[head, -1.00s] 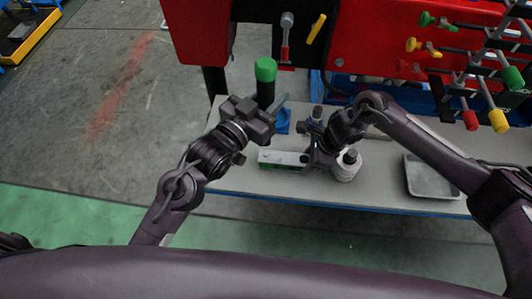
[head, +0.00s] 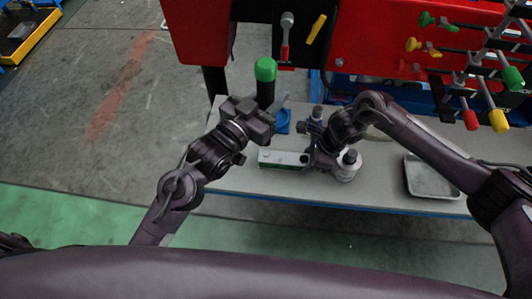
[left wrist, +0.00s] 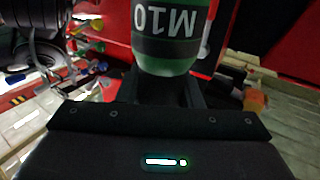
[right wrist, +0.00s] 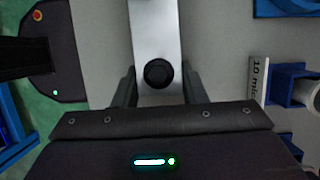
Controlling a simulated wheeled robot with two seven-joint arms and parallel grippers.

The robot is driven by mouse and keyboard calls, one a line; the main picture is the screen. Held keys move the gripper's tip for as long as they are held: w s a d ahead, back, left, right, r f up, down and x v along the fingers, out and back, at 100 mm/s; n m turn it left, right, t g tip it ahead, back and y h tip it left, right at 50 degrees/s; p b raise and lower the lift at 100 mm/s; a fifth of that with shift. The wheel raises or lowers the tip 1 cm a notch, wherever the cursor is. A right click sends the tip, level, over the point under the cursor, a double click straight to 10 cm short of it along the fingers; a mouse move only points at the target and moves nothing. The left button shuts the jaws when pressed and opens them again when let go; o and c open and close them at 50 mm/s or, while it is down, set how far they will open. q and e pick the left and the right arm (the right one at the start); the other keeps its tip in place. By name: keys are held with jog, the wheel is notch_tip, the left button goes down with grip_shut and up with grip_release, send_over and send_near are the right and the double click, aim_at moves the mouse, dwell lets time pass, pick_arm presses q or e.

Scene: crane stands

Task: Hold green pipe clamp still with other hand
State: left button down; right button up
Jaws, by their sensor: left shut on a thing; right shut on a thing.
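A black cylinder with a green top (head: 265,72) stands upright at the table's back left. In the left wrist view its green and black body (left wrist: 170,35), marked M10, sits between the fingers. My left gripper (head: 262,116) is shut on this cylinder. A white bar with a green side (head: 280,159) lies near the table's front left. My right gripper (head: 316,152) is shut on a grey bar with a black knob (right wrist: 157,35), seen between its fingers in the right wrist view. I cannot tell which thing is the green pipe clamp.
A round white part with a dark knob (head: 347,168) stands right of my right gripper. A grey tray (head: 428,178) lies further right. A blue piece (head: 283,122) is beside the left gripper. A red panel (head: 400,40) and a rack of colour-tipped rods (head: 482,75) stand behind.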

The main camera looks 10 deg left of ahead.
pick_arm(q)
jog(key=shift+r, duration=0.15)
jog(key=shift+n+t+y, duration=0.3)
jog(key=shift+n+y, duration=0.1)
jog(key=shift+y, duration=0.2)
jog(key=shift+w+f, duration=0.1)
jog(key=shift+f, duration=2.25)
jog(key=shift+m+h, duration=0.4)
jog(key=shift+h, duration=0.2)
jog(key=shift+f, duration=1.15)
dwell(1.9)
